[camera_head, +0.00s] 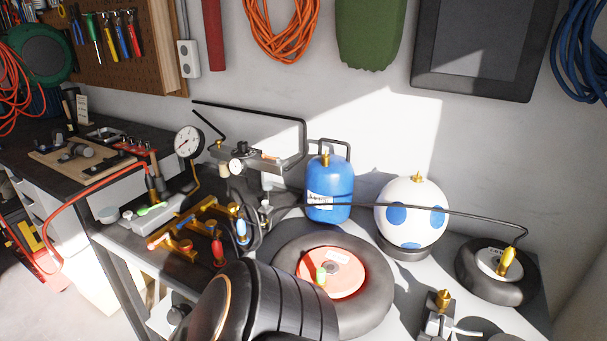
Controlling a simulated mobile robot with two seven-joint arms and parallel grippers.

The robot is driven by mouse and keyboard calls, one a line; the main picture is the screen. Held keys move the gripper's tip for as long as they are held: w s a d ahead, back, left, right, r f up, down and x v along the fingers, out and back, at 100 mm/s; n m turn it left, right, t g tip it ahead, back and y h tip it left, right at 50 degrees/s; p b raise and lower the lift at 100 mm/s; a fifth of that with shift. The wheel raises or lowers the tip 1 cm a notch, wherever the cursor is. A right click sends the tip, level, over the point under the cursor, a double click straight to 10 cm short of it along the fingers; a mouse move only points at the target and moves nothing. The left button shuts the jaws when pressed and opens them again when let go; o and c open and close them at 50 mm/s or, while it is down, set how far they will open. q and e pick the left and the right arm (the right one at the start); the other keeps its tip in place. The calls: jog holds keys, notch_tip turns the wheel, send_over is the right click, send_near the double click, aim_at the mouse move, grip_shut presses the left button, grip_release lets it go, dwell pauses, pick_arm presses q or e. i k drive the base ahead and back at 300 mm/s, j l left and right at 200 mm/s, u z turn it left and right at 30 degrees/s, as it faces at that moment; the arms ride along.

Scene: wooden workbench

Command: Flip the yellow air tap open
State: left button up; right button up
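A gold-yellow manifold with several branches (182,247) lies on the left part of the grey bench. Small coloured parts sit around it: a green lever (152,208), a red piece (218,250) and a blue piece (241,230). I cannot pick out a yellow tap lever there for certain, nor whether it is open or shut. A yellow fitting (507,263) stands upright on the small black wheel at right, where a dark hose ends. A thick black ribbed arm link of mine fills the bottom centre. Neither gripper can be made out.
A red-hubbed tyre (375,300), blue tank (330,190), white ball with blue spots (410,218) and small wheel (470,275) stand on the bench. A round gauge (188,141) rises behind the manifold. A dark hose crosses above the tyre.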

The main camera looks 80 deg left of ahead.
aim_at(214, 201)
jog(key=k+j, duration=0.6)
jog(key=k+j+u, duration=0.15)
jog(key=u, duration=2.55)
jog(key=j+u, duration=0.15)
jog(key=j, duration=0.15)
jog(key=k, duration=0.1)
